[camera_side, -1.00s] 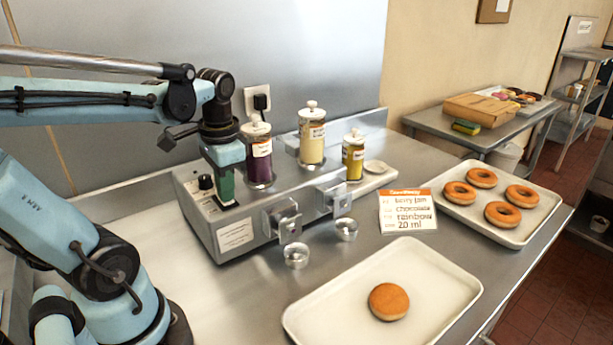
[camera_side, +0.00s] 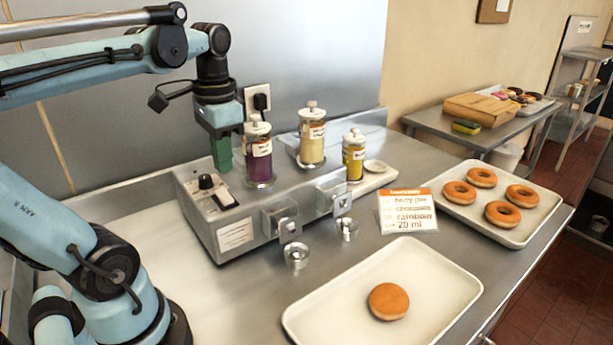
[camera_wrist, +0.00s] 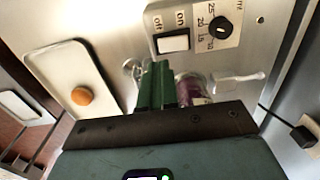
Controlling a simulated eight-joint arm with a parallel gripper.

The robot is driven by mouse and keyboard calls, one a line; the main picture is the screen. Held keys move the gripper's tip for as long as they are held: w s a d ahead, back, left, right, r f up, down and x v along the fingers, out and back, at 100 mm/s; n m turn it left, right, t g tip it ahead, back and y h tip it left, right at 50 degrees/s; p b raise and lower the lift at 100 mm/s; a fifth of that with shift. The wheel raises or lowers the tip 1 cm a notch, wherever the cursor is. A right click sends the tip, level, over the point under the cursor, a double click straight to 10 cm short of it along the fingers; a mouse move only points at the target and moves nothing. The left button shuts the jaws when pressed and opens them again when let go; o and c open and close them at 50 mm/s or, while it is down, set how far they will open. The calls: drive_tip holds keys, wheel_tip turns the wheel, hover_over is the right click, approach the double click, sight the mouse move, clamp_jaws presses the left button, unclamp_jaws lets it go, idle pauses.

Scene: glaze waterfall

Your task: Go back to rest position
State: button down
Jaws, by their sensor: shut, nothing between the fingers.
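My gripper (camera_side: 222,163) is at the left end of the metal dispenser (camera_side: 238,236), above and behind its knob and switch in the side view. Its green fingers are together and empty; they also show in the wrist view (camera_wrist: 157,72). The dispenser's dial (camera_side: 206,182) and rocker switch (camera_side: 224,200) are uncovered. In the wrist view the switch (camera_wrist: 173,43) lies beside the "off" and "on" labels, with the dial (camera_wrist: 220,30) to its right. Jars of purple (camera_side: 258,165), cream (camera_side: 312,140) and yellow-green (camera_side: 353,160) filling stand on the dispenser.
A tray (camera_side: 440,280) in front holds one plain doughnut (camera_side: 388,301). Another tray (camera_side: 535,222) holds several ring doughnuts. An order card (camera_side: 408,211) stands between dispenser and trays. A wall socket (camera_side: 257,102) is behind.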

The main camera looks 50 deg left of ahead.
wheel_tip(320, 180, up, 7)
drive_tip(key=d, duration=0.1)
drive_tip(key=w+d+f+t, duration=0.3)
drive_tip(key=d+f, duration=0.2)
drive_tip(key=f, duration=0.2)
drive_tip(key=w+d+f+t, duration=0.3)
drive_tip(key=d+f+t, duration=0.1)
drive_tip(key=f, duration=0.3)
drive_tip(key=shift+d, duration=0.5)
drive_tip(key=shift+w, duration=0.1)
